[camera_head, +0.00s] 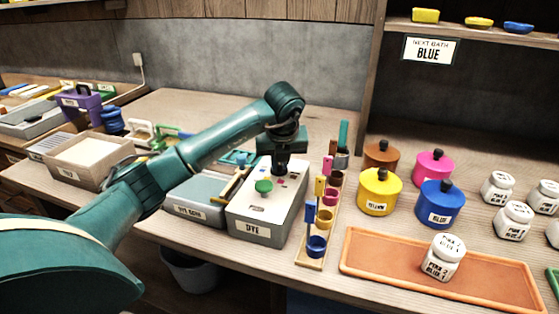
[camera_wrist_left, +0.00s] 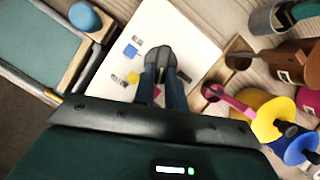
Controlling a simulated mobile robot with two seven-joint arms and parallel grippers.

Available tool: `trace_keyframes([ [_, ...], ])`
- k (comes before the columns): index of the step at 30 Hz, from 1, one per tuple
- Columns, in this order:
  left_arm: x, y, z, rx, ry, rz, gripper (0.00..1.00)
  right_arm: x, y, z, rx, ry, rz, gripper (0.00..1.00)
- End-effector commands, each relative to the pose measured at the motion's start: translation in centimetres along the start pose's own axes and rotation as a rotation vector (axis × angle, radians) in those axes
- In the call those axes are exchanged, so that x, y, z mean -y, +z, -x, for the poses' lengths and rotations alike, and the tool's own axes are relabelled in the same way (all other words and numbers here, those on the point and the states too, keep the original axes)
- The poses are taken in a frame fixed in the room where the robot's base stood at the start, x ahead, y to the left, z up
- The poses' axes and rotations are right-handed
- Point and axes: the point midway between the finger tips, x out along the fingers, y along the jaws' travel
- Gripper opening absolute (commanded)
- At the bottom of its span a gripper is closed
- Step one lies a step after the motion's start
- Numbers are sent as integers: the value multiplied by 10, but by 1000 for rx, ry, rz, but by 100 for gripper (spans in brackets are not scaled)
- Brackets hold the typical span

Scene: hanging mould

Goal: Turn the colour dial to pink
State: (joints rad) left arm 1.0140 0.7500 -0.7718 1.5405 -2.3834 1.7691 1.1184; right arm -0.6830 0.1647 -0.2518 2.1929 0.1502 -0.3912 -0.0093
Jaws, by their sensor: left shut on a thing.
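The dye box (camera_head: 262,212), labelled DYE, stands on the bench with a pale top that also shows in the left wrist view (camera_wrist_left: 190,38). Small blue, yellow and pink marks lie on its top around my left gripper (camera_wrist_left: 165,76). The gripper (camera_head: 282,170) points down at the back part of the box top and is shut on a dark knob (camera_wrist_left: 157,54), which looks like the colour dial. The fingers hide much of the dial, and I cannot tell which colour it points to. My right gripper is out of view.
The dye bath (camera_head: 195,212) is to the left. A wooden rack with small cups (camera_head: 317,247) stands close on the right, then lidded pots (camera_head: 379,195) and an orange tray (camera_head: 390,266). A sign (camera_head: 430,50) reads NEXT BATH BLUE.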

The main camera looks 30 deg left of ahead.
Motion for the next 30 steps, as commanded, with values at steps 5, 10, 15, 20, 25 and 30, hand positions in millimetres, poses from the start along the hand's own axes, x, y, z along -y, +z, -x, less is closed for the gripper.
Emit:
trace_keyframes([
  [5,0,2,1,4,-2,2,14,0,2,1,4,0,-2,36],
  [10,0,1,1,3,-2,1,28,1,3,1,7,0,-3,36],
  [15,0,1,0,2,-1,0,35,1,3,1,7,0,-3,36],
  [20,0,1,1,1,-1,-1,35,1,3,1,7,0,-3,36],
  [25,0,1,18,3,-4,-1,35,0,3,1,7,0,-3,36],
  [30,0,2,55,6,-6,-1,35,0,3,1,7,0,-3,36],
])
